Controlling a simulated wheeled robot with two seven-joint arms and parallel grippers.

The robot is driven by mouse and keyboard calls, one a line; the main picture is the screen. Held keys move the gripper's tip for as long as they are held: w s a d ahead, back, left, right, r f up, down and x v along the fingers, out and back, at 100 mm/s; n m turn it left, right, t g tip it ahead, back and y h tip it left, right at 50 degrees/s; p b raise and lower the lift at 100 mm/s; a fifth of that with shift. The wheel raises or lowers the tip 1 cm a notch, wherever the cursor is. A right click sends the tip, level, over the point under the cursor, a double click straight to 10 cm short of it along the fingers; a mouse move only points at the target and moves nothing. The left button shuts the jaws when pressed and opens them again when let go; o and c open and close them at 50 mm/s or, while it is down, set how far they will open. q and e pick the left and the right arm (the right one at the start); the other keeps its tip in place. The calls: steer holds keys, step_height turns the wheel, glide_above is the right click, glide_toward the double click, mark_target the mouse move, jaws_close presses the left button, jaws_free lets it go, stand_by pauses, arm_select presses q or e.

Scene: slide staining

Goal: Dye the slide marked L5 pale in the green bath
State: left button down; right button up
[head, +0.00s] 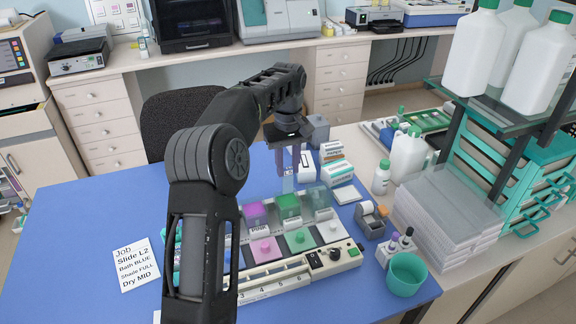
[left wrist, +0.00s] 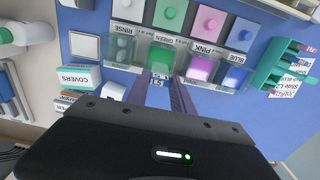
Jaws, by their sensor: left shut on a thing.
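My left gripper (head: 291,170) points down and is shut on a pale glass slide (head: 288,184), just above or behind the green bath (head: 288,206). In the left wrist view the slide's label (left wrist: 158,80) reads what looks like L5, between my fingers (left wrist: 163,98). The slide's lower end is near the rim of the green bath (left wrist: 161,58); I cannot tell whether it is inside. My right gripper is not in view.
The pink bath (head: 255,214) and clear rinse bath (head: 316,198) flank the green one; the blue bath (left wrist: 233,77) is beyond pink. A job card (head: 138,264) reads Slide L2, Bath BLUE, Shade FULL, Dry MID. A teal cup (head: 406,275) stands right. Blue table is free front left.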

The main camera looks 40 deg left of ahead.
mark_target(288, 189)
arm_select(q)
steer(key=shift+f, duration=0.15)
steer(key=shift+f, duration=1.4)
steer(key=shift+f+b, duration=1.75)
steer(key=shift+f, duration=1)
steer(key=shift+r, duration=0.15)
stand_by(0.4)
step_height(288, 189, up, 5)
steer(key=p, duration=0.4)
steer(key=shift+r, duration=2.2)
